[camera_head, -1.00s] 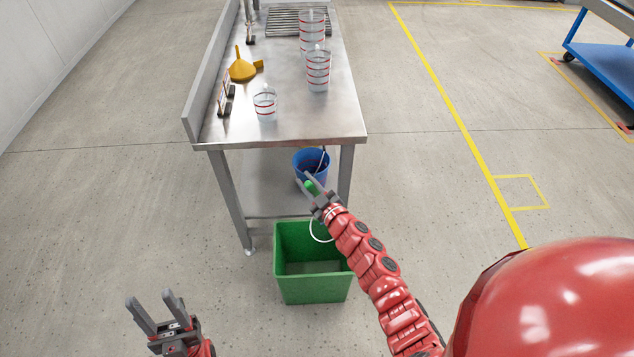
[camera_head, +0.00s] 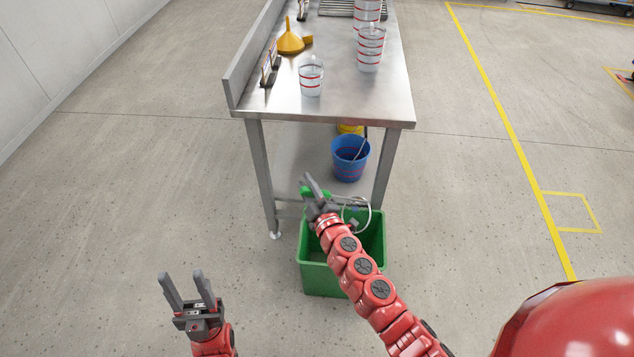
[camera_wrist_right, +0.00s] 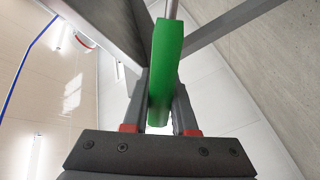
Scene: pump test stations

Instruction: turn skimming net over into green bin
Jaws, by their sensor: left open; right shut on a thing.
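My right gripper (camera_head: 317,191) is shut on the green handle of the skimming net; the handle also shows between its fingers in the right wrist view (camera_wrist_right: 165,65). The net's pale round hoop (camera_head: 370,214) is to the right of the gripper, over the opening of the green bin (camera_head: 322,277). Whether the hoop faces up or down I cannot tell, and its mesh is hard to make out. The bin stands on the floor in front of the steel table, partly hidden by my right arm. My left gripper (camera_head: 188,291) is open and empty, left of the bin.
A blue bucket (camera_head: 350,165) stands under the steel table (camera_head: 340,103), with a yellow container (camera_head: 350,129) behind it. On the table are clear cups (camera_head: 311,76) with red bands and a yellow funnel (camera_head: 290,40). The floor left of the table is clear.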

